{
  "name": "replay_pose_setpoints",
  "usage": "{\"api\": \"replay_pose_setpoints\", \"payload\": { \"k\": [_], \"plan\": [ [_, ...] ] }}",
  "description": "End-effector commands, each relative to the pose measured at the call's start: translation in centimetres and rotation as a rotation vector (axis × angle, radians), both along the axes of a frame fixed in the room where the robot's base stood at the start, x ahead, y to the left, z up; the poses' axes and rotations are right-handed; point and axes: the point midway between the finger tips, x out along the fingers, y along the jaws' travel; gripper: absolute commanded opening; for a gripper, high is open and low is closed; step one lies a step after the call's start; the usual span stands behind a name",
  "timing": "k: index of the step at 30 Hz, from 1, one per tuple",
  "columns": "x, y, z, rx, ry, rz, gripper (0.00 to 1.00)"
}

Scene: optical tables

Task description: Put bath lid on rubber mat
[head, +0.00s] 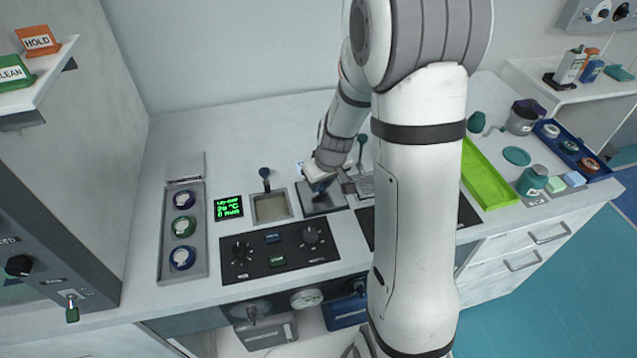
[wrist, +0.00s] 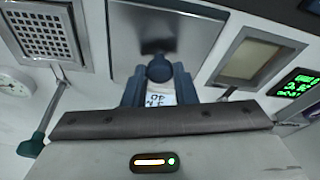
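The bath lid is a square grey metal plate with a dark blue round knob. It shows in the wrist view (wrist: 178,25) and, partly covered by my gripper, in the head view (head: 325,203). My gripper (wrist: 160,72) has its blue fingers on both sides of the knob, with no gap visible between them and it. In the head view my gripper (head: 320,185) is low over the lid, which lies level at the bath opening or just above it. I cannot make out the rubber mat; my arm hides part of the counter.
An open bath (head: 271,207) and a green-lit display (head: 229,208) are left of the lid. A perforated grate (wrist: 42,35) lies on its other side. A control panel (head: 293,249) is in front. A lime tray (head: 487,175) stands to the right. Upright handles rise behind the baths.

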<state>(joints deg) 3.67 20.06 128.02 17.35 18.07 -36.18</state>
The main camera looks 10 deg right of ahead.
Motion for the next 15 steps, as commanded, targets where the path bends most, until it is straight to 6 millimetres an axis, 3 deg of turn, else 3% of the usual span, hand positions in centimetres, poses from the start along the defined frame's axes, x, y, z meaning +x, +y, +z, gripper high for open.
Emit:
{"api": "replay_pose_setpoints", "payload": {
  "k": [7,15],
  "plan": [
    [-0.01,-0.02,0.03,0.0,0.0,0.0,0.45],
    [-0.01,-0.05,0.16,0.0,0.0,-0.001,0.46]
  ]
}}
